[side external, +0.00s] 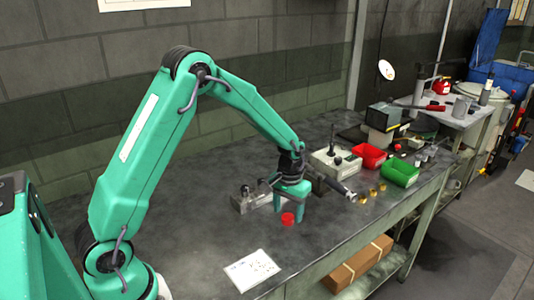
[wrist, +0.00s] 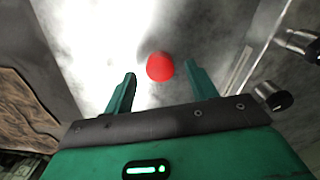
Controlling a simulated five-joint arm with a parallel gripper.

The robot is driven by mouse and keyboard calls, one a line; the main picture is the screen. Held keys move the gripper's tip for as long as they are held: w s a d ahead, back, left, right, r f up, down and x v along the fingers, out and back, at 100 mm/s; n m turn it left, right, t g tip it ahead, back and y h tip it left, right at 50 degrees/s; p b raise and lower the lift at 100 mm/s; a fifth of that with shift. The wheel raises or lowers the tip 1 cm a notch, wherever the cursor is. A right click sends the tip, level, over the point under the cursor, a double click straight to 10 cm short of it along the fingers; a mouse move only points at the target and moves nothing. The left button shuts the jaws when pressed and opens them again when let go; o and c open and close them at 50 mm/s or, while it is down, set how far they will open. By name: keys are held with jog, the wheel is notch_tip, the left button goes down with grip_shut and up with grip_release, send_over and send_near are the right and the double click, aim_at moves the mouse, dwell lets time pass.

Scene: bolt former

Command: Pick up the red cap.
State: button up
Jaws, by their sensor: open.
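The red cap (side external: 288,219) sits on the dark bench top in the side external view. In the wrist view the red cap (wrist: 160,67) appears round, just beyond and between the fingertips. My gripper (side external: 290,212) points down at the cap, with its fingers close to it. In the wrist view my gripper (wrist: 160,82) is open, with one green finger on each side and nothing held between them. I cannot tell how high the fingertips are above the bench.
A metal fixture (side external: 250,196) lies close behind my gripper. A white sheet (side external: 252,270) lies at the front. The bench left of the cap is clear.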

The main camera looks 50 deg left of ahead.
jog(key=shift+f, duration=1)
jog(key=shift+c, duration=0.5)
jog(key=c, duration=0.9)
